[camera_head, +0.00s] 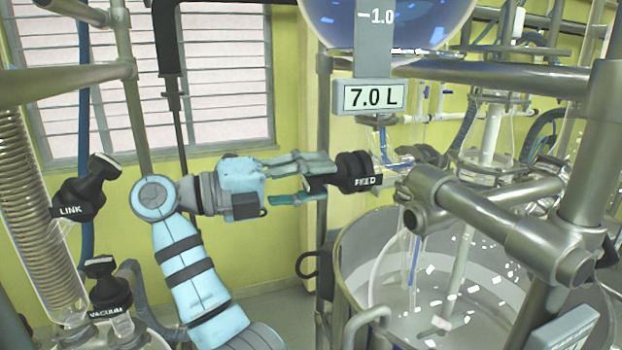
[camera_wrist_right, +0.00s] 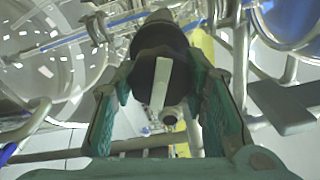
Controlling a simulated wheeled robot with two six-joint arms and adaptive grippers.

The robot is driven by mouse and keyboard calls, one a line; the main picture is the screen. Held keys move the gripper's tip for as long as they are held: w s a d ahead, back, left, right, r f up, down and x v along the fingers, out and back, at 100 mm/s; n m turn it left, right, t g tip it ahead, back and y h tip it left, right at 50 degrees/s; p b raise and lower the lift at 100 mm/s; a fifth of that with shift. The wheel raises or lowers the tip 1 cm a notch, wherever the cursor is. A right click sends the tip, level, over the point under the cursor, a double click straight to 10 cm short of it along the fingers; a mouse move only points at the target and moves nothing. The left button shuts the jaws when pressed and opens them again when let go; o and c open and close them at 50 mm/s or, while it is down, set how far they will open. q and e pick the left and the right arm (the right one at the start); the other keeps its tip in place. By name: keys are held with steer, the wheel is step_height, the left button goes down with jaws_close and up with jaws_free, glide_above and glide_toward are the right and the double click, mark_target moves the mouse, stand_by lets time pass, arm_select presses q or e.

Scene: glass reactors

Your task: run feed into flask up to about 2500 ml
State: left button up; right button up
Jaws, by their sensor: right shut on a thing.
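The black FEED valve knob (camera_head: 356,172) sits below the round feed vessel (camera_head: 340,22), which holds blue liquid. A display on it (camera_head: 374,97) reads 7.0 L, with a 1.0 scale mark above. My right gripper (camera_head: 325,177) comes from the left and is shut on the FEED knob. In the right wrist view the knob (camera_wrist_right: 160,52) sits between the green fingers, with a pale bar across its face. The large glass vessel (camera_head: 395,240) stands below right, with clear tubes hanging into it; its liquid level cannot be told. My left gripper is not in view.
A LINK knob (camera_head: 77,197) and a VACUUM knob (camera_head: 107,285) are at the left, beside a glass coil (camera_head: 25,190). Thick metal rails (camera_head: 490,220) and clamps crowd the right. A window (camera_head: 225,75) and yellow wall lie behind.

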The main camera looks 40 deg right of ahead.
steer(key=n, duration=0.6)
steer(key=shift+r+n, duration=0.15)
steer(key=shift+n, duration=0.15)
steer(key=n, duration=0.5)
steer(key=shift+r, duration=0.1)
steer(key=n, duration=0.5)
steer(key=shift+w+n, duration=0.1)
steer(key=shift+n, duration=0.3)
steer(key=n, duration=0.6)
steer(key=shift+w, duration=0.1)
steer(key=o, duration=1.2)
steer(key=shift+d, duration=0.15)
